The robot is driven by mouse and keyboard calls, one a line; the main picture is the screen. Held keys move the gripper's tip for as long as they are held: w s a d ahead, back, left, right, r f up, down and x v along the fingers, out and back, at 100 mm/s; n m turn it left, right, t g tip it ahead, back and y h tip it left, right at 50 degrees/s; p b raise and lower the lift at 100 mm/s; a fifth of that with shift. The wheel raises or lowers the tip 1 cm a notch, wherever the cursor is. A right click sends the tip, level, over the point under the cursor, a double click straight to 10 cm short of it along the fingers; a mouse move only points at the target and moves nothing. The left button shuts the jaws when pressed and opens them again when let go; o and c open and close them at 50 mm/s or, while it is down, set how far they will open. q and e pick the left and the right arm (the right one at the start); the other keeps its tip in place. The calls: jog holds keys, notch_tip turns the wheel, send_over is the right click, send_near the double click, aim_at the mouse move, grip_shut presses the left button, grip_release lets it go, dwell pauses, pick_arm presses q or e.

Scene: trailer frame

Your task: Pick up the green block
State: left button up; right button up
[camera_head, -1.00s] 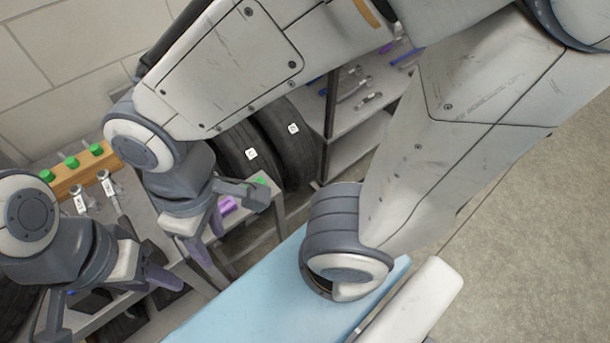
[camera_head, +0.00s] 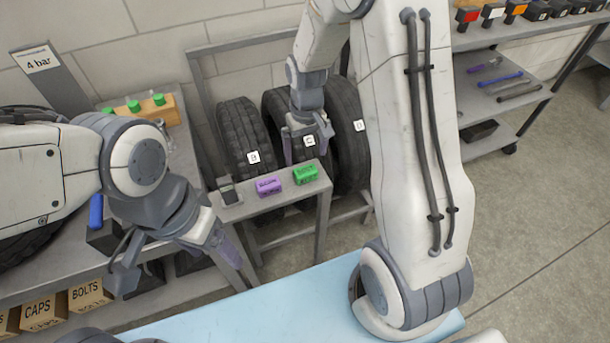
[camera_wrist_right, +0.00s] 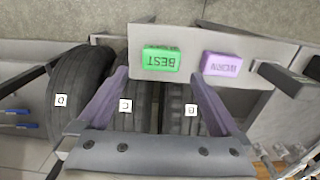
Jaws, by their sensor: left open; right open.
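The green block (camera_head: 306,174) sits on a small grey shelf (camera_head: 262,210), right of a purple block (camera_head: 268,187). In the right wrist view the green block (camera_wrist_right: 160,61) reads "BEST" upside down and the purple block (camera_wrist_right: 222,64) reads "WORN". My right gripper (camera_head: 307,150) is open and empty, pointing down by the tires, just beyond the green block in the head view. In the right wrist view the block appears just past and between the spread fingertips (camera_wrist_right: 160,77), apart from them. My left gripper (camera_head: 180,264) is open and empty, low at the left.
Upright tires (camera_head: 240,135) with letter tags stand behind the shelf. A small dark holder (camera_head: 228,192) is at the shelf's left end. A bench at the left holds a wooden block (camera_head: 160,111) with green knobs. A light blue surface (camera_head: 270,305) lies in front.

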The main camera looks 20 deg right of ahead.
aim_at(306, 170)
notch_tip(306, 170, down, 7)
jog(key=shift+f+b, duration=0.15)
jog(key=shift+b, duration=0.15)
jog(key=c, duration=1.3)
